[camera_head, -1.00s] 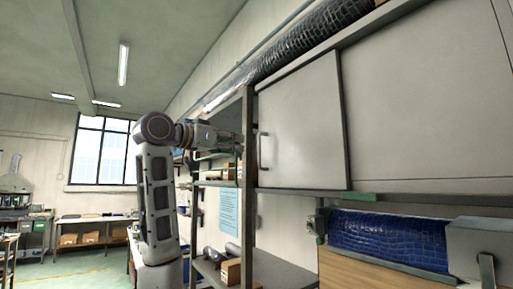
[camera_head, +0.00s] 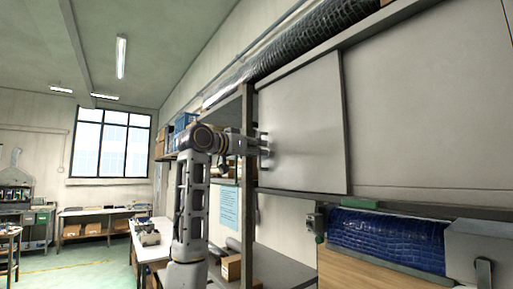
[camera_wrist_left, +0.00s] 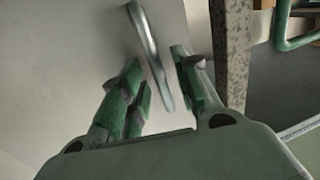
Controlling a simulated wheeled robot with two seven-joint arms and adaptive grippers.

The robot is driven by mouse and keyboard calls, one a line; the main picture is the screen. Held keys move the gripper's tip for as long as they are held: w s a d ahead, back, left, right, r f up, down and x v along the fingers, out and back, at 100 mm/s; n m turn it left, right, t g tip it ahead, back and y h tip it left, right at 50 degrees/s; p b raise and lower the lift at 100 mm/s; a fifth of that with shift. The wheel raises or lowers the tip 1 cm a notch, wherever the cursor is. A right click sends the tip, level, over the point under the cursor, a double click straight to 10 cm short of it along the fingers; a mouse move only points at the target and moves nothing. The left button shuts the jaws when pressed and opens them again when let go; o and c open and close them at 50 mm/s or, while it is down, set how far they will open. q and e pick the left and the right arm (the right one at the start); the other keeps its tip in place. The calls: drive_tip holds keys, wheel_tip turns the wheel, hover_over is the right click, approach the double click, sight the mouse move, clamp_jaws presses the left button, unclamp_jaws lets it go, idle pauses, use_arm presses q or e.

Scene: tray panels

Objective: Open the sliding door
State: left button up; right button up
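The sliding door (camera_head: 306,125) is a light grey panel at the front left of the wall cabinet. Its metal bar handle stands near its left edge and is mostly hidden by my gripper in the head view. In the left wrist view the handle (camera_wrist_left: 150,45) runs down between the two fingers. My left gripper (camera_head: 264,146) reaches the door's left edge. In the left wrist view its green-padded fingers (camera_wrist_left: 165,88) are apart, one on each side of the handle, with a gap visible. My right gripper is not in view.
A second cabinet panel (camera_head: 430,100) lies to the right of the door. A dark shelf post (camera_head: 247,190) stands just left of the cabinet. A blue roll (camera_head: 385,232) and a grey box (camera_head: 482,250) sit below. Dark ducting (camera_head: 300,55) runs above.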

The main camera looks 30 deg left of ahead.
use_arm(q)
clamp_jaws()
idle(0.3)
